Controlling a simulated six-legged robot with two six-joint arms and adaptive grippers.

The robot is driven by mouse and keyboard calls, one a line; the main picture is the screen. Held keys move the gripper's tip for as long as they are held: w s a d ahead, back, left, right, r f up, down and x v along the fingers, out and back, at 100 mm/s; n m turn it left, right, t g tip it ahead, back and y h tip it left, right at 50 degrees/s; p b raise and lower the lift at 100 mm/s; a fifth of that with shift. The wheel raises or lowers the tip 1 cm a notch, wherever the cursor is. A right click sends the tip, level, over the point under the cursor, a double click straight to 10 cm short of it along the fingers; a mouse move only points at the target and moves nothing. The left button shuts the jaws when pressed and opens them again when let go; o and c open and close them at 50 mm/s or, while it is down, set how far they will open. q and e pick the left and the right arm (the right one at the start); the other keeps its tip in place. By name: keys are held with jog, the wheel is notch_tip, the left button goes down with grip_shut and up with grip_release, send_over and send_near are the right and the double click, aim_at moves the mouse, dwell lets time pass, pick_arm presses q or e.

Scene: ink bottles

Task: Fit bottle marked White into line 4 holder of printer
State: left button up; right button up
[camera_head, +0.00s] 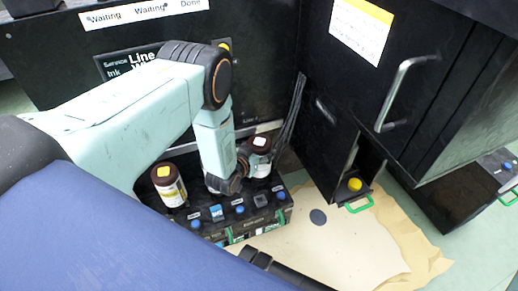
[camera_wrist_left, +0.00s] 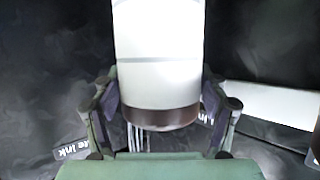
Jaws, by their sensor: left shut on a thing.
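A bottle with a dark cap and a white square on top (camera_head: 260,143) is in my left gripper (camera_head: 246,166), at the right rear of the black holder unit (camera_head: 238,228). In the left wrist view the bottle's pale body (camera_wrist_left: 158,75) with a brown band fills the space between the fingers of the left gripper (camera_wrist_left: 160,98). The fingers are shut on its sides. The bottle's lower part is partly hidden in the head view, so I cannot tell whether it is seated. My right gripper is not identifiable in either view.
A second bottle with a yellow square on its cap (camera_head: 170,188) stands at the unit's left. Blue buttons line the unit's front. A narrow open black compartment (camera_head: 369,165) at right holds a yellow-topped item (camera_head: 354,184) above a green handle (camera_head: 359,205). Tan sheeting (camera_head: 340,245) lies in front.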

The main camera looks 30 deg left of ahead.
pick_arm(q)
jog(key=shift+w+f, duration=0.1)
jog(key=shift+f, duration=0.35)
dwell(0.4)
jog(key=o, duration=1.6)
jog(key=shift+c, duration=0.2)
jog(key=o, duration=0.3)
jog(key=shift+o, duration=0.2)
notch_tip(320, 180, up, 10)
jog(key=shift+f, duration=0.1)
jog(key=shift+f, duration=4.45)
